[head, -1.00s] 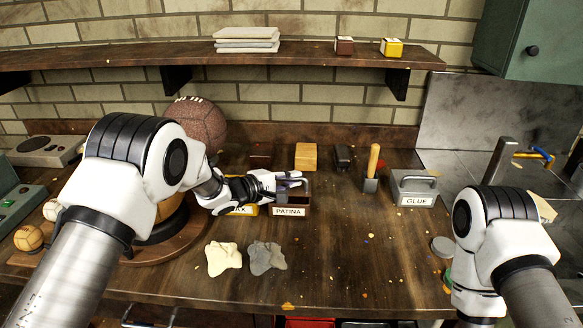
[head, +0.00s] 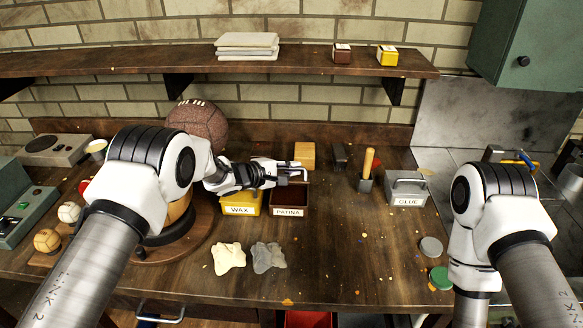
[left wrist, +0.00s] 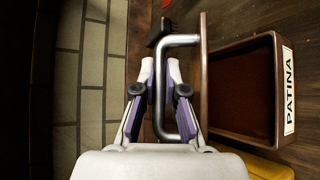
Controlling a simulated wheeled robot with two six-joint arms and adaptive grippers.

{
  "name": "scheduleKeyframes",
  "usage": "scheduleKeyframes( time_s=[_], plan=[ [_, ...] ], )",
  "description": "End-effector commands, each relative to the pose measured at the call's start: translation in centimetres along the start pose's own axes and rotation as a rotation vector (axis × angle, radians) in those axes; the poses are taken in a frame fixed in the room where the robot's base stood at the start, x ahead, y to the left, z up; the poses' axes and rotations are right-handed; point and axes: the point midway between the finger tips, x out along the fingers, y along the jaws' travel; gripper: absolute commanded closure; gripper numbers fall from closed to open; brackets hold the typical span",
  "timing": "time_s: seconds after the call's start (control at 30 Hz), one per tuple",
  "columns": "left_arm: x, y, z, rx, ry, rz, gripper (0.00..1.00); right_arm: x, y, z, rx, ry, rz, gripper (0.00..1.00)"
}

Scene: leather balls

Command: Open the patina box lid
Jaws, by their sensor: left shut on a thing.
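The patina box (head: 289,212) has a white PATINA label on its front, and its dark inside shows from above. In the left wrist view the box (left wrist: 245,135) also stands open. Its lid (left wrist: 204,80) shows as a thin edge, tilted up from the opening on the side towards my gripper. A metal U-shaped handle (left wrist: 182,40) sticks out from the lid. My left gripper (head: 290,174) is behind and above the box, its fingers (left wrist: 160,68) shut around the handle's bar. My right gripper is out of view; only the arm shows.
The yellow wax box (head: 239,210) stands close to the left of the patina box. A wooden-handled tool (head: 366,172) and the glue box (head: 408,192) stand to the right. Two cloths (head: 245,258) lie in front. A brown ball (head: 198,122) sits behind my left arm.

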Motion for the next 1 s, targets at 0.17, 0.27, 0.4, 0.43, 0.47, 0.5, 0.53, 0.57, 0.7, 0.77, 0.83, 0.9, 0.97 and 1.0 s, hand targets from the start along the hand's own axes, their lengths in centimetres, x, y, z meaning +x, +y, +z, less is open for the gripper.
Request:
scheduleKeyframes(
  time_s=[0.17, 0.27, 0.4, 0.43, 0.47, 0.5, 0.53, 0.57, 0.7, 0.77, 0.83, 0.9, 0.97, 1.0],
  plan=[
    [0.0, 0.0, 0.0, 0.0, 0.0, 0.0, 0.79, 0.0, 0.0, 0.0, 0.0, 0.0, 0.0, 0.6],
    [0.0, 0.0, 0.0, 0.0, 0.0, 0.0, 0.77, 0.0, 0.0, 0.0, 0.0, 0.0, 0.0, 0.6],
    [0.0, 0.0, 0.0, 0.001, 0.0, 0.0, 0.77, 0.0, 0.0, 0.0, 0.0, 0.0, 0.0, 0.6],
    [0.0, 0.0, 0.0, 0.001, 0.0, 0.0, 0.77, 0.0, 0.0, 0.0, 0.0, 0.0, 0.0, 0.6],
    [-0.1, 0.0, 0.0, 0.001, 0.0, 0.0, 0.77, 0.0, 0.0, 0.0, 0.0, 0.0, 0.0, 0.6],
    [-0.2, 0.0, 0.0, 0.0, 0.0, 0.0, 0.77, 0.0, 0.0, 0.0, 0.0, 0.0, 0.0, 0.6],
    [-0.4, 0.0, 0.0, 0.0, 0.0, 0.0, 0.77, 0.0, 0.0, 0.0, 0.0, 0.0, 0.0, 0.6],
    [-0.7, 0.0, 0.0, 0.001, 0.0, 0.0, 0.77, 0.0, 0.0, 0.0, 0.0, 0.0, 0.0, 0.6],
    [-3.3, 0.1, -0.1, -0.002, 0.001, 0.0, 0.77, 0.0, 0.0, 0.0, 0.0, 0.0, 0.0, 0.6],
    [-4.8, 0.1, -0.2, -0.003, 0.003, 0.0, 0.77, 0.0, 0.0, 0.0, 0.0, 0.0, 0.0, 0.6],
    [-6.8, 0.1, -0.1, -0.004, 0.003, 0.001, 0.77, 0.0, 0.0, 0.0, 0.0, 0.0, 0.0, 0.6],
    [-8.5, 0.1, -0.1, -0.004, 0.003, 0.001, 0.77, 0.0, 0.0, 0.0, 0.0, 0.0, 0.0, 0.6],
    [-9.8, 0.0, -0.1, -0.002, 0.002, 0.001, 0.77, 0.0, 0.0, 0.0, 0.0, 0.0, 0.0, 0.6],
    [-10.5, 0.0, -0.1, -0.002, 0.003, 0.001, 0.77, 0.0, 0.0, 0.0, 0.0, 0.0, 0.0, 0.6]
  ],
)
